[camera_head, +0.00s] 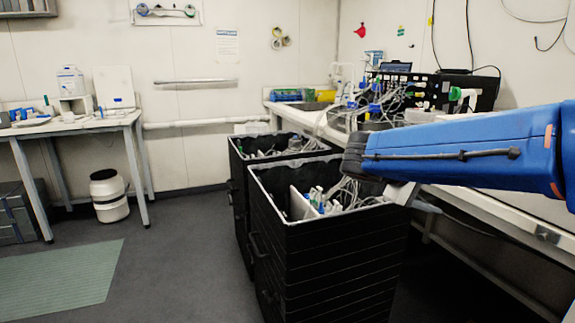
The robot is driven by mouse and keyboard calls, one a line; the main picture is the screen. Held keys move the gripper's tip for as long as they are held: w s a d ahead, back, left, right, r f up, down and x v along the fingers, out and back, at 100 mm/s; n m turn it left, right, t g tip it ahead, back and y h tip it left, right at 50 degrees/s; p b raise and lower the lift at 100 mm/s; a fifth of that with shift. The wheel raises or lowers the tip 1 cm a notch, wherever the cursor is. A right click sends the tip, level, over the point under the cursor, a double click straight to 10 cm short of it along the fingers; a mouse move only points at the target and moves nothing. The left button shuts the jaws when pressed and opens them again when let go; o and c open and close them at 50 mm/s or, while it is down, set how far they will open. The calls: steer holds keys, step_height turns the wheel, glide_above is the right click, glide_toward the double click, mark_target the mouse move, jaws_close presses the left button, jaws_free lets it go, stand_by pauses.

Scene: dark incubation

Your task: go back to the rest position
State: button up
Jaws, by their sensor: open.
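My blue arm (470,152) reaches in from the right edge, over the bench and the nearer black crate (330,255). Its dark joint (366,156) is above the back right part of that crate. A short pale grey part of my arm (400,193) shows below the joint, by the crate's right rim. I cannot make out my gripper or its fingers; they are hidden behind the arm or out of the picture.
A second black crate (238,190) stands behind the nearer one; both hold cables and small items. The bench (490,205) along the right wall carries cabled equipment. A white table (70,125) and a white drum (109,196) stand left. The grey floor (180,260) is clear at centre left.

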steer(key=s+f+m+g+y, duration=0.1)
steer(key=s+f+y, duration=0.5)
steer(key=s+f, duration=0.65)
steer(key=s+a+f+m+t+y, duration=0.2)
steer(key=s+a+f+y, duration=0.4)
steer(key=s+a, duration=0.3)
steer(key=shift+s+f+y, duration=0.25)
steer(key=shift+s+y, duration=0.05)
steer(key=shift+s, duration=0.55)
